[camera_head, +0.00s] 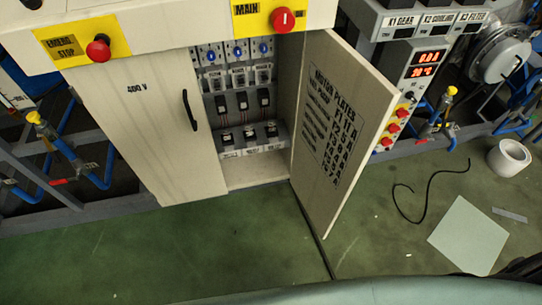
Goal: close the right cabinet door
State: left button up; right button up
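A cream electrical cabinet stands ahead at the upper middle of the head view. Its right cabinet door (342,130) is swung open toward me, hinged at the cabinet's right side, with a printed motor plate list on the face I see. The left cabinet door (140,125), marked 400 V, is shut and has a black handle (190,110). The open right half shows the cabinet interior (240,100) with rows of breakers and switches. Neither of my grippers is in view.
A red emergency stop button (98,48) and a red main switch (284,20) sit above the doors. A black cable (432,190), a pale sheet (468,236) and a white roll (508,158) lie on the green floor at right. Floor before the left door is clear.

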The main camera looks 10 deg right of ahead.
aim_at(346, 104)
jog(key=i+l+u, duration=0.1)
jog(key=l+u, duration=0.3)
jog(key=l, duration=0.15)
jog(key=l+u, duration=0.35)
jog(key=l, duration=0.2)
jog(key=l+u, duration=0.4)
jog(key=l, duration=0.15)
jog(key=k+l, duration=0.1)
jog(key=l, duration=0.8)
jog(key=k+l, duration=0.15)
jog(key=l, duration=0.25)
